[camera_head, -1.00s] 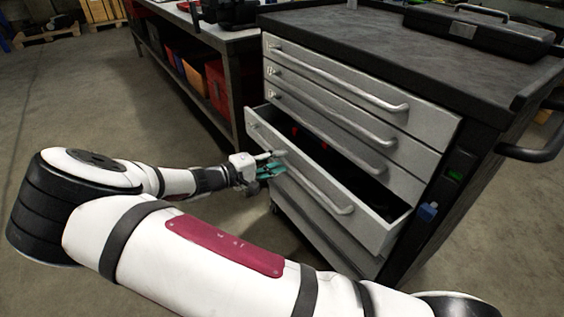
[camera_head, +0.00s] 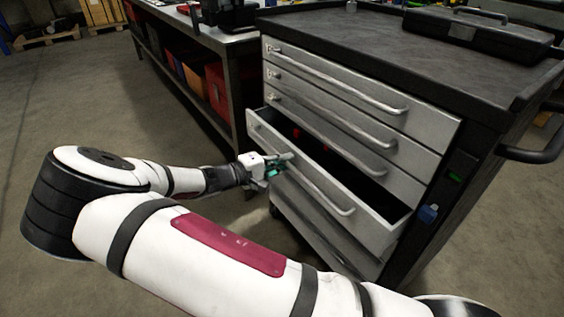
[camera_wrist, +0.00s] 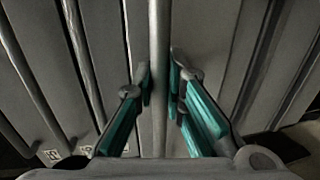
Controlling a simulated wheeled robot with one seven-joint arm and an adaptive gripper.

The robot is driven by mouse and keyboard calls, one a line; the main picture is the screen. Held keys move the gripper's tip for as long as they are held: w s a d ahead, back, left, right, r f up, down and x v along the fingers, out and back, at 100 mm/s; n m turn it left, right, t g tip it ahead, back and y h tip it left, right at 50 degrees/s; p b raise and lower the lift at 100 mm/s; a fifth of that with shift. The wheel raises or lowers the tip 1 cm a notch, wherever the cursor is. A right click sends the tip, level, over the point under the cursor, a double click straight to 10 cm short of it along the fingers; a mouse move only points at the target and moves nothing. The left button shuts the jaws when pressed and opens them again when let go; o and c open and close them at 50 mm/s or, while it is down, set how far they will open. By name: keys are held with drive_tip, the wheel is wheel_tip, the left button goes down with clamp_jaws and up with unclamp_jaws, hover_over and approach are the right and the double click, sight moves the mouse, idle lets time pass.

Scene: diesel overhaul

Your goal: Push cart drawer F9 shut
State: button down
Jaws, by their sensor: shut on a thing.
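The cart (camera_head: 490,80) has a stack of grey drawers with long bar handles. One lower drawer (camera_head: 370,222) stands pulled out, its dark inside showing with small red things in it; I cannot read a label F9 on it. My gripper (camera_head: 278,167) is at the left part of that drawer's handle (camera_head: 325,195). In the wrist view, the teal-padded fingers (camera_wrist: 160,85) stand on either side of the upright-looking handle bar (camera_wrist: 158,40) and are shut on it. The drawer front lies behind the bar.
The drawers above (camera_head: 340,90) are shut, with handles sticking out. A black case (camera_head: 480,30) lies on the cart top. A workbench (camera_head: 232,45) with red bins (camera_head: 215,88) stands behind at left. The floor (camera_head: 60,110) at left is clear.

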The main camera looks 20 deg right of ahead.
drive_tip(key=x, duration=0.2)
drive_tip(key=r+x, duration=0.1)
drive_tip(key=x, duration=0.5)
drive_tip(key=shift+w+d+r, duration=0.15)
drive_tip(key=shift+d+r, duration=0.15)
drive_tip(key=shift+r, duration=0.05)
drive_tip(key=c, duration=1.6)
unclamp_jaws()
drive_tip(key=shift+d, duration=0.2)
drive_tip(key=shift+c, duration=0.2)
drive_tip(key=shift+a, duration=0.15)
drive_tip(key=v, duration=1.1)
drive_tip(key=shift+a, duration=0.35)
drive_tip(key=shift+s, duration=0.2)
